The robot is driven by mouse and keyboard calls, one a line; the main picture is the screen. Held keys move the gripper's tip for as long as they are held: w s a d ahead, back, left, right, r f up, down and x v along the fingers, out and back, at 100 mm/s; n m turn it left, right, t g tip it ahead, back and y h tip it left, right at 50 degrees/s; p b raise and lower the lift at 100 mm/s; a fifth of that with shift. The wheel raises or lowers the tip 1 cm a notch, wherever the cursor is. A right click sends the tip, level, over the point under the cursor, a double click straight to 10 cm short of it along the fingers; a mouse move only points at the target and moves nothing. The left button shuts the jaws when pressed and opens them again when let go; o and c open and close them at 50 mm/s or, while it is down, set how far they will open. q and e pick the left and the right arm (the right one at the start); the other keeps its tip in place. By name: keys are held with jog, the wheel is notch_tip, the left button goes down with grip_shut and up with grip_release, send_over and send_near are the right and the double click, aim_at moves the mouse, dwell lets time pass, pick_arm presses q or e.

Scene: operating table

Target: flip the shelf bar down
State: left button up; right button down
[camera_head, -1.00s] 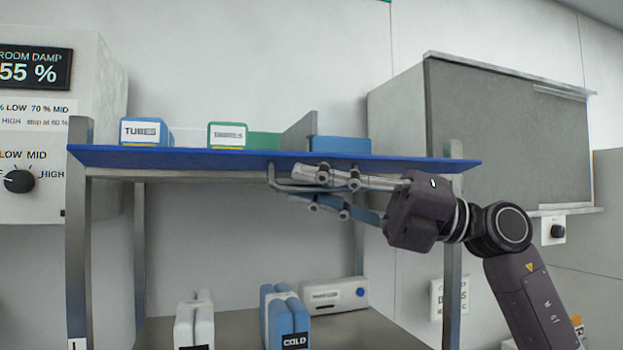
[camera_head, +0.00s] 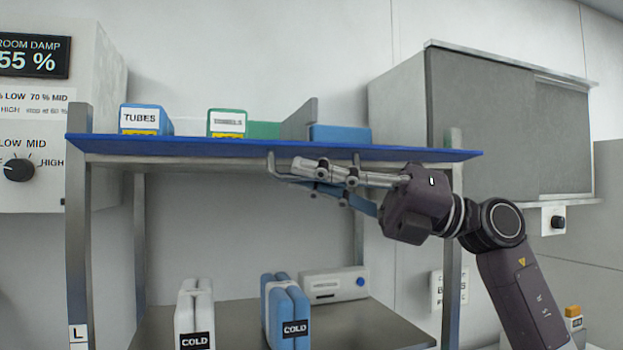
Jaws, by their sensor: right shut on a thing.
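The shelf bar (camera_head: 271,163) is a thin grey U-shaped metal bar hanging just under the front edge of the blue shelf (camera_head: 260,150). My right gripper (camera_head: 304,176) comes in from the right, below the shelf edge. It is shut on the bar, with one finger above and one below its lower run. The fingers hide part of the bar. My left gripper is not in view.
On the shelf stand a blue TUBES box (camera_head: 143,119), a green box (camera_head: 227,123), a grey divider (camera_head: 300,119) and a blue bin (camera_head: 340,134). White (camera_head: 194,310) and blue (camera_head: 286,305) COLD packs and a white device (camera_head: 333,284) stand below. Metal posts (camera_head: 79,240) flank the rack.

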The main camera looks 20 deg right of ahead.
jog(key=w+f+n+g+p, duration=0.1)
jog(key=n+g, duration=0.4)
jog(key=n, duration=0.5)
jog(key=w+f+n+g+y+p, duration=0.1)
jog(key=w+n+g, duration=0.3)
jog(key=n, duration=0.6)
jog(key=shift+w+f+g+p, duration=0.2)
jog(key=shift+f+g+p, duration=0.35)
jog(key=shift+p, duration=0.2)
jog(key=shift+a+n, duration=0.1)
jog(key=shift+n, duration=0.2)
jog(key=c, duration=2.3)
grip_release()
jog(key=shift+w+f, duration=0.1)
